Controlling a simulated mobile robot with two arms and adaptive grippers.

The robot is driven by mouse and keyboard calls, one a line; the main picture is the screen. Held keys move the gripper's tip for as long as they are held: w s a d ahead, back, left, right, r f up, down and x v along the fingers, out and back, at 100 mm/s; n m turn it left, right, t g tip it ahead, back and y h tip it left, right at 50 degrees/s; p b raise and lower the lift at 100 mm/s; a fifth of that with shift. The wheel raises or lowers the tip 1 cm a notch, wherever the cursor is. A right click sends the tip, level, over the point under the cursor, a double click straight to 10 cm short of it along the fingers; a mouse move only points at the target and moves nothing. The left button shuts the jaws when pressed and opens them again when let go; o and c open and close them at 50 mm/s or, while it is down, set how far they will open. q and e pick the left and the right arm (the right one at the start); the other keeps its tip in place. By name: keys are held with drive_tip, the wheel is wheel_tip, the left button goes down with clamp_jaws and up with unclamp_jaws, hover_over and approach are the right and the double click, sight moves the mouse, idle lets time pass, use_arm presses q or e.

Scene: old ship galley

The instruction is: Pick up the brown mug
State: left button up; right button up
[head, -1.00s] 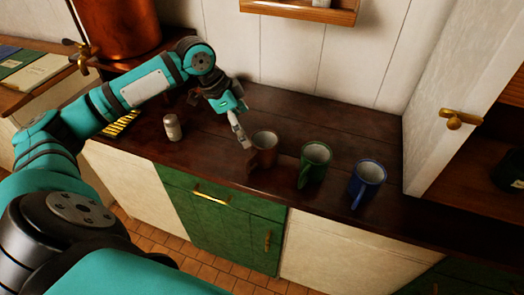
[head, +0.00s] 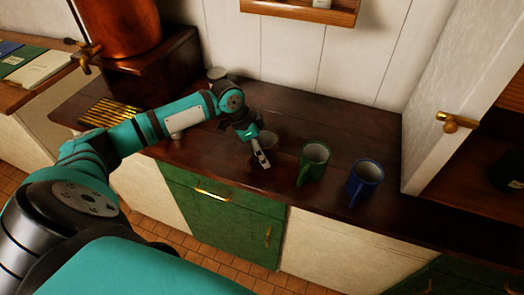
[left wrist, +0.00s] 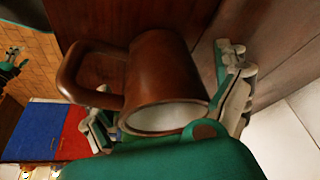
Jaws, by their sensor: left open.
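The brown mug (head: 270,137) stands on the dark wooden counter, largely hidden behind my left gripper in the head view. My left gripper (head: 262,161) is open at the mug. In the left wrist view the brown mug (left wrist: 165,72) fills the middle, with its pale inside facing the camera and its handle towards the left. The open fingers of my left gripper (left wrist: 166,88) lie on either side of the mug body. I cannot tell whether they touch it. My right gripper is not in view.
A green mug (head: 313,161) stands close to the right of the brown one, and a blue mug (head: 366,180) further right. A copper boiler (head: 119,25) stands at the back left. An open white door (head: 455,85) bounds the right side.

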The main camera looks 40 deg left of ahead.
use_arm(q)
drive_tip(key=c, duration=1.2)
drive_tip(key=shift+c, duration=0.2)
drive_tip(key=shift+r, duration=0.15)
